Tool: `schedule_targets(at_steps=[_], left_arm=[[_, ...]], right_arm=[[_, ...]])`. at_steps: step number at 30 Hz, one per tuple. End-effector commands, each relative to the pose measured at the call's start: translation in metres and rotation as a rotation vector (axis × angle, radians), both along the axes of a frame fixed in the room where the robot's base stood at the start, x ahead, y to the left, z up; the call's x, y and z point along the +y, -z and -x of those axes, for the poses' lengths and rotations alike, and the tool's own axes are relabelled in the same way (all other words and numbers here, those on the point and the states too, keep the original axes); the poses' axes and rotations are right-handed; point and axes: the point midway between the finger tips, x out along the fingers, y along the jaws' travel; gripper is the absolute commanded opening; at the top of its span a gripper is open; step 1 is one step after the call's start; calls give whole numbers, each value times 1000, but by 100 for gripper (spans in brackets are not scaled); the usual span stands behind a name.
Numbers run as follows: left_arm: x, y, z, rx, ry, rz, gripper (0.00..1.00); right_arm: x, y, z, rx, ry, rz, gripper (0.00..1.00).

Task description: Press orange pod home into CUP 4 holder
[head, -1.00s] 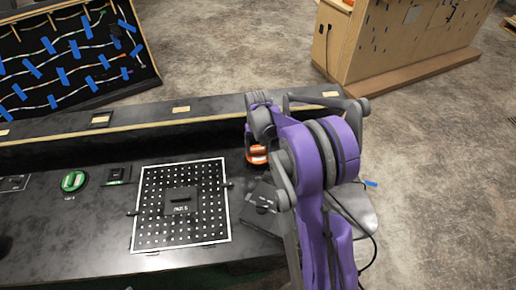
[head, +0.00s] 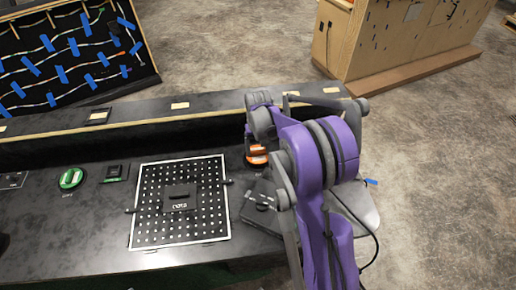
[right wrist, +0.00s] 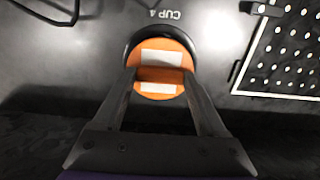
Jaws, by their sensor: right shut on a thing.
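The orange pod (right wrist: 161,68) has two white labels and lies at the black ring of the CUP 4 holder (right wrist: 130,45) in the right wrist view. The ring shows around the pod's far side; I cannot tell how deep the pod sits. The lettering "CUP 4" is upside down beyond it. My right gripper (right wrist: 161,82) is shut on the pod, one finger at each side. In the head view the orange pod (head: 256,158) shows just left of my purple right arm, which hides much of the holder. My left gripper is not in view.
A white-bordered perforated panel (head: 150,228) with a black block (head: 180,197) on it lies left of the pod. A green pod (head: 71,178) sits farther left. A dark box (head: 258,212) stands beside my arm. A raised ledge (head: 200,108) runs along the back.

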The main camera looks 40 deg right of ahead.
Motion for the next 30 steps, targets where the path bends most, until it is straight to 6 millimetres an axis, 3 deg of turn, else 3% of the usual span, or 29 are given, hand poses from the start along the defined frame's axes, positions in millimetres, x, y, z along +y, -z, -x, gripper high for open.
schedule_targets(at_steps=[30], left_arm=[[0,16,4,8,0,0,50]], right_arm=[[0,19,0,0,0,0,25]])
